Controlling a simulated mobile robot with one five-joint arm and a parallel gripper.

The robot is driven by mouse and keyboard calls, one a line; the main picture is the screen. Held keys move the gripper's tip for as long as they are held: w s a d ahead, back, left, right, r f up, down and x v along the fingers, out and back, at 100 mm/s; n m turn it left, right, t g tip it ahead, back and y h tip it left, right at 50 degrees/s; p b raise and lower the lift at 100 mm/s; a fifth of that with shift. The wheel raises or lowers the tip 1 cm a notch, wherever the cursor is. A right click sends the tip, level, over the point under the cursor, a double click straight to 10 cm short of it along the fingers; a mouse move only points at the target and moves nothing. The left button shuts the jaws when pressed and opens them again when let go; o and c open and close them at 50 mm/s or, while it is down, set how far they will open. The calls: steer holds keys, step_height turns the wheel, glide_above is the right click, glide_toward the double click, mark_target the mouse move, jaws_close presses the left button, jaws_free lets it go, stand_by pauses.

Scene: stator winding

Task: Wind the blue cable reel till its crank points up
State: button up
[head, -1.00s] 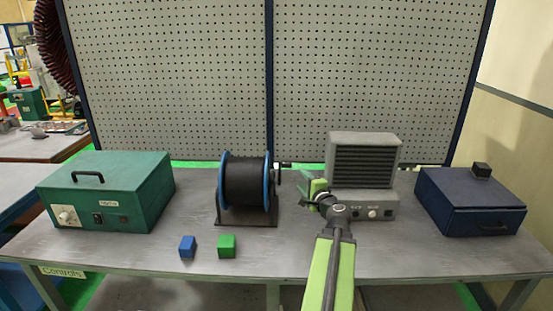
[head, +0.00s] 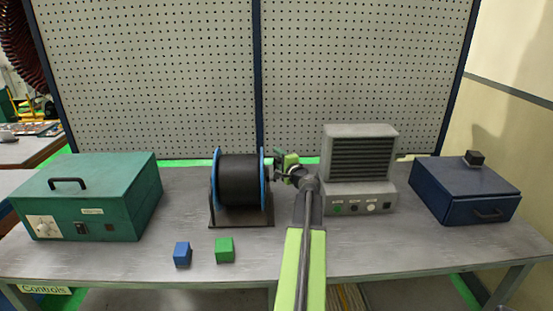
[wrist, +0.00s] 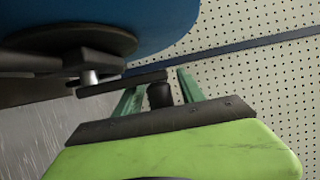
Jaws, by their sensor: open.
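The cable reel (head: 240,180), a black drum with blue flanges, stands on a dark base at the middle left of the bench. In the wrist view its blue flange (wrist: 150,25) fills the top left. The crank arm (wrist: 122,83) runs from the hub shaft to a black handle (wrist: 160,96). My gripper (head: 283,160) is at the reel's right side. Its green fingers (wrist: 158,92) are open, one on each side of the handle; contact cannot be told. In the head view my gripper hides most of the crank, so its direction is unclear there.
A grey louvred unit (head: 359,165) stands close right of my arm. A dark blue box (head: 463,195) is at far right, a green control box (head: 90,195) at left. A blue cube (head: 182,255) and a green cube (head: 225,249) lie in front. A pegboard (head: 355,70) stands behind.

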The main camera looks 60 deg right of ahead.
steer(key=shift+s+d, duration=0.1)
steer(key=shift+s, duration=0.05)
steer(key=shift+c, duration=0.4)
steer(key=shift+d, duration=0.1)
steer(key=c, duration=0.9)
steer(key=shift+s, duration=0.1)
jaws_close()
steer(key=shift+s, duration=0.15)
